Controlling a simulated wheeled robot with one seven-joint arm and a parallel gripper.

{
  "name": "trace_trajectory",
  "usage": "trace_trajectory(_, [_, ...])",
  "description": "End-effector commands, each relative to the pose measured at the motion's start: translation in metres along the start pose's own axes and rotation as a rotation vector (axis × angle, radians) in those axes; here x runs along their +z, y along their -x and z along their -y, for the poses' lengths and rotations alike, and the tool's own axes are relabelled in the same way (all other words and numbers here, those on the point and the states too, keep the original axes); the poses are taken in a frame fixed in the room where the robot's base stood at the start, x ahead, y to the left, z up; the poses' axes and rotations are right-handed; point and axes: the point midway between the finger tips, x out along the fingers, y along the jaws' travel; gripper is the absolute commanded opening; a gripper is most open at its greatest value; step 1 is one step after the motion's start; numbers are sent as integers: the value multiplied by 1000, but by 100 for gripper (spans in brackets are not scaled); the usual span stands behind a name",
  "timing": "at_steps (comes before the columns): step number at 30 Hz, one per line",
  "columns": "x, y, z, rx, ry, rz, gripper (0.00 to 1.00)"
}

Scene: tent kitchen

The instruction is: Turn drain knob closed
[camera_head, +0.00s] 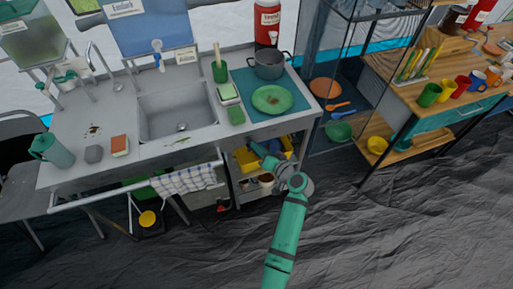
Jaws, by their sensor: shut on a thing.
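My arm (287,235) reaches up from the bottom middle, bends at a grey elbow joint, and runs up and left to the counter's front edge. Its far teal link (258,149) passes in front of the yellow bin (246,161) on the shelf below the counter. I cannot make out my gripper's fingers; the arm's end is hidden by the counter or too small to see. The sink (178,112) is a grey basin with a small drain (182,127) in its floor. I cannot pick out a drain knob with certainty. A small red part (222,206) shows below the counter.
A checked towel (187,179) hangs on the counter's front rail (110,195). A teal pitcher (50,149), a sponge (120,146), a green plate (272,99) and a pot (269,65) stand on the counter. A wooden shelf is at right. The dark floor at lower right is clear.

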Motion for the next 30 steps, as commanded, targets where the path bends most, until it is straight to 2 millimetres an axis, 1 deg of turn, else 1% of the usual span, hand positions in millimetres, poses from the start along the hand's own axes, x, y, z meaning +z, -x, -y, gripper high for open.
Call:
trace_trajectory(9, [3, -1, -8, -116, -280, 4, 0])
trace_trajectory(18, [6, -2, -13, -217, -525, 5, 0])
trace_trajectory(24, [8, -3, -15, -269, -648, 6, 0])
trace_trajectory(30, [9, -3, -16, -302, -727, 6, 0])
